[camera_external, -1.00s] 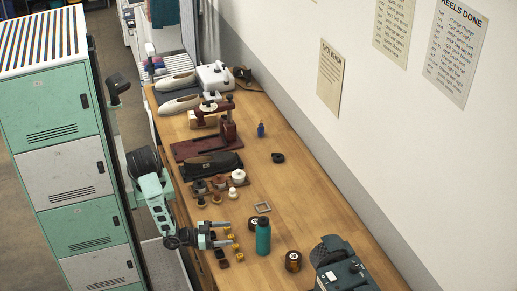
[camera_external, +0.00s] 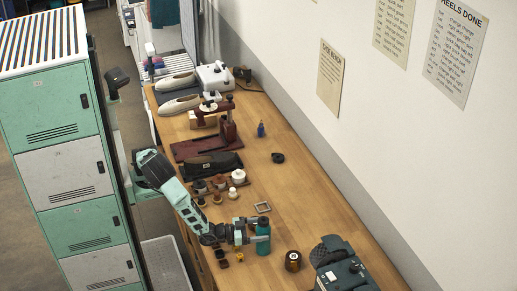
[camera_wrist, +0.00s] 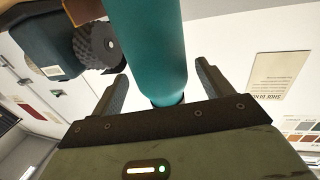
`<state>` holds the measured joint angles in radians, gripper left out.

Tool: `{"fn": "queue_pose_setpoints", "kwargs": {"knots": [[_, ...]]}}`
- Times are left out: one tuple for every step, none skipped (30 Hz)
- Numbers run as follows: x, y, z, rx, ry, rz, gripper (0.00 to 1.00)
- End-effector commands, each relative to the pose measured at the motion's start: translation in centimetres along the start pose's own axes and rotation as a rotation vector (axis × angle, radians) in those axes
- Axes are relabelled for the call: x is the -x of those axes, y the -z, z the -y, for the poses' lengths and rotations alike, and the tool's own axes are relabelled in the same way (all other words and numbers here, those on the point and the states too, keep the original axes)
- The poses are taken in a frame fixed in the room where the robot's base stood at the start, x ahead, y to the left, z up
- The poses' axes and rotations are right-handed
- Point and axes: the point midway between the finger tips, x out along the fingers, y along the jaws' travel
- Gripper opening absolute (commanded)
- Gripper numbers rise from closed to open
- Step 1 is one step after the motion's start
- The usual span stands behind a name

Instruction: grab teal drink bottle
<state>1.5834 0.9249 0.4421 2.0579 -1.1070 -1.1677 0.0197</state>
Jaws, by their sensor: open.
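The teal drink bottle (camera_external: 263,242) stands upright on the wooden bench in the external view. In the wrist view the teal bottle (camera_wrist: 148,45) fills the upper middle, between the two fingers. My gripper (camera_external: 257,234) is at the bottle, with its fingers around the upper part of it. In the wrist view my gripper (camera_wrist: 163,85) is open, and a gap shows between each finger and the bottle. The bottle's far side is hidden.
Several jars and spools (camera_external: 218,182) stand to the left.

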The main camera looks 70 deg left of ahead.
Motion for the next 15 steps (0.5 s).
{"fn": "queue_pose_setpoints", "kwargs": {"knots": [[-0.8, 0.3, 0.2, -0.002, 0.002, -0.001, 0.79], [-1.3, 0.3, 0.3, -0.003, 0.002, -0.001, 0.79], [-1.9, 0.2, 0.3, -0.002, 0.001, -0.001, 0.79], [-2.3, 0.2, 0.3, -0.001, 0.001, -0.002, 0.79], [-2.7, 0.1, 0.3, 0.000, 0.001, -0.001, 0.79], [-3.0, 0.1, 0.3, 0.000, 0.001, 0.001, 0.79], [-3.2, 0.1, 0.2, 0.000, 0.001, 0.000, 0.79], [-3.2, 0.1, 0.2, 0.001, 0.000, 0.000, 0.79], [-3.3, 0.0, 0.2, 0.001, 0.000, 0.000, 0.79], [-3.3, 0.0, 0.2, 0.001, 0.000, 0.000, 0.79], [-3.2, 0.0, 0.2, 0.001, 0.000, 0.000, 0.79], [-3.2, 0.0, 0.2, 0.001, 0.000, 0.000, 0.79], [-3.2, 0.0, 0.2, 0.001, 0.000, 0.000, 0.79], [-3.2, 0.0, 0.2, 0.001, 0.000, 0.000, 0.73], [-3.2, 0.0, 0.2, 0.001, 0.000, 0.000, 0.62]]}}
